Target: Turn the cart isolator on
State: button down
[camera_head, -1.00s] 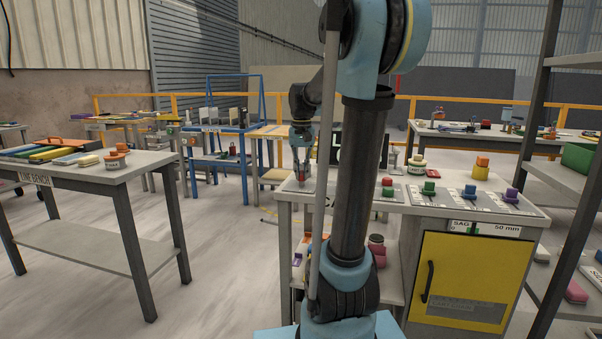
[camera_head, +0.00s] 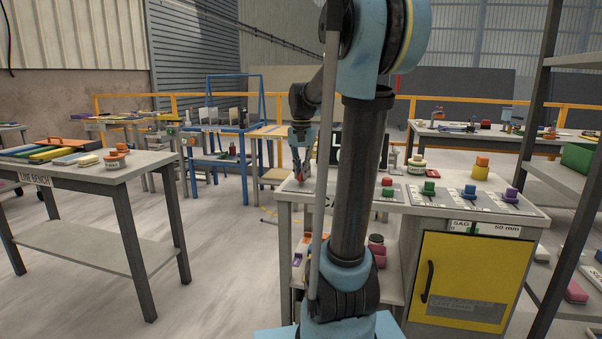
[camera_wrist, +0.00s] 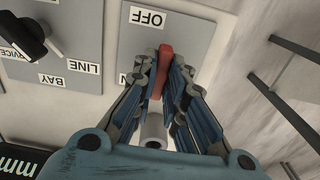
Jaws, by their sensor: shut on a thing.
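In the wrist view, the isolator is a grey plate (camera_wrist: 124,42) with a red handle (camera_wrist: 165,57). An OFF label is at the plate's top edge, upside down in this view. A second label, of which only an N shows, is partly hidden behind the left finger. My gripper (camera_wrist: 160,84) is shut on the red handle, with one finger along each side. In the head view, my gripper (camera_head: 301,174) is at the left end of the cart top (camera_head: 340,197), and the handle is barely visible there.
A black knob (camera_wrist: 22,36) beside LINE, BAY and SERVICE labels is on the neighbouring plate. Green (camera_head: 429,188), blue (camera_head: 470,191) and purple (camera_head: 511,194) handles stand along the cart's right side. A grey shelf rack (camera_head: 545,130) stands at right.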

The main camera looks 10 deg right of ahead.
jog(key=c, duration=1.6)
grip_release()
jog(key=shift+c, duration=0.2)
jog(key=shift+r, duration=0.15)
notch_tip(320, 180, up, 12)
jog(key=shift+f, duration=0.2)
jog(key=shift+w, duration=0.1)
jog(key=s+f+n+t, duration=0.2)
jog(key=s+f+n, duration=0.3)
jog(key=s+f, duration=2.1)
notch_tip(320, 180, down, 4)
jog(key=shift+s+r, duration=0.1)
jog(key=shift+s, duration=0.2)
